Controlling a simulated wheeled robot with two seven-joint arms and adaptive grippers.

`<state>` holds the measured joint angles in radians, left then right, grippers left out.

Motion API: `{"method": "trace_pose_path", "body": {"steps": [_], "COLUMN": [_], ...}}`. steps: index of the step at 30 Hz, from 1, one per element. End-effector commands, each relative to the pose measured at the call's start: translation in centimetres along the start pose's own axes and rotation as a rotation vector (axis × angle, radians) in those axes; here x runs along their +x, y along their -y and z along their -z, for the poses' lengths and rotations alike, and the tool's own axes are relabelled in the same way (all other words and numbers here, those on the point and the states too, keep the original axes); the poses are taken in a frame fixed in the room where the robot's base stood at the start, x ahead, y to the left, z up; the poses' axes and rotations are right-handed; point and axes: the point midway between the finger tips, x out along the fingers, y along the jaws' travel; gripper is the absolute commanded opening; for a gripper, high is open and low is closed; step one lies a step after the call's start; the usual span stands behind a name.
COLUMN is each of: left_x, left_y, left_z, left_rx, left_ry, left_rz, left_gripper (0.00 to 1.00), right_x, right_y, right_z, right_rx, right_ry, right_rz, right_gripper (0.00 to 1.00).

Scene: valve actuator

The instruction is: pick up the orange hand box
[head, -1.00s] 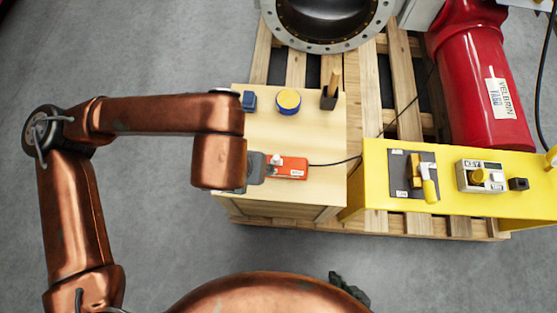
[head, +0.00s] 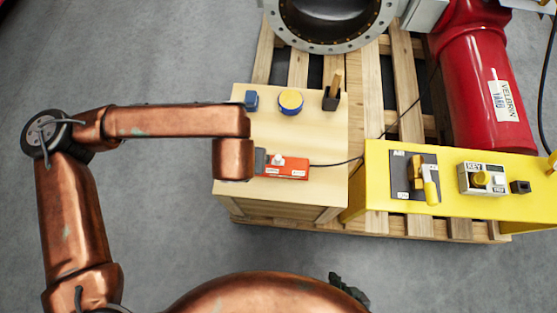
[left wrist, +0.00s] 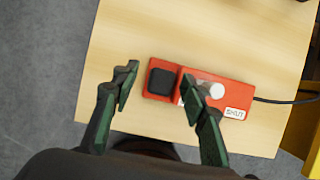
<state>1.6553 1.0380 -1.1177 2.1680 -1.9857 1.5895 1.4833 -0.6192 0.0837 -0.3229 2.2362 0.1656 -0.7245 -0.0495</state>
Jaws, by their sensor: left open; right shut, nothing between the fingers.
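The orange hand box (head: 297,167) lies on the light wooden table top, with its cable leading off to the right. In the left wrist view the orange box (left wrist: 236,96) shows a black square button, a white knob and a label reading SHUT. My left gripper (head: 262,161) is at the box's left end in the head view, which it partly covers. In the left wrist view my open left gripper (left wrist: 159,73) has one finger left of the box and the other over its middle; I cannot tell whether they touch it. My right gripper (head: 350,291) shows only as dark fingers at the bottom.
A blue and yellow round button (head: 290,102), a small blue block (head: 251,100) and a dark holder (head: 331,98) stand at the back of the wooden table (head: 315,133). A yellow bench (head: 375,160) with switches stands to the right. The table's front is clear.

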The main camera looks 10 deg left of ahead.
Motion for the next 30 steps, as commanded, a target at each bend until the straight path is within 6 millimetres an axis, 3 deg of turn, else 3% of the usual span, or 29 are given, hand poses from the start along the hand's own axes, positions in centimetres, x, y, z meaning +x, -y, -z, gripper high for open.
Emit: {"method": "trace_pose_path", "body": {"steps": [4,11,27,30], "left_x": [1.09,1.17,1.13,1.13], "left_y": [0.05,0.06,0.07,0.07], "left_z": [0.01,0.02,0.03,0.03], "left_rx": [0.001,0.002,0.002,0.002], "left_ry": [0.0,0.0,0.0,0.0], "left_rz": [0.001,0.001,0.001,0.001], "left_gripper": [0.41,0.4,0.03,0.0], "right_x": [0.0,-0.01,0.0,0.0], "right_y": [0.0,0.0,0.0,0.0], "right_z": [0.01,0.01,0.0,0.01], "right_rx": [0.0,0.0,0.0,0.0], "right_ry": [0.0,0.0,0.0,0.0], "right_rz": [0.0,0.0,0.0,0.0], "right_gripper": [0.0,0.0,0.0,0.0]}}
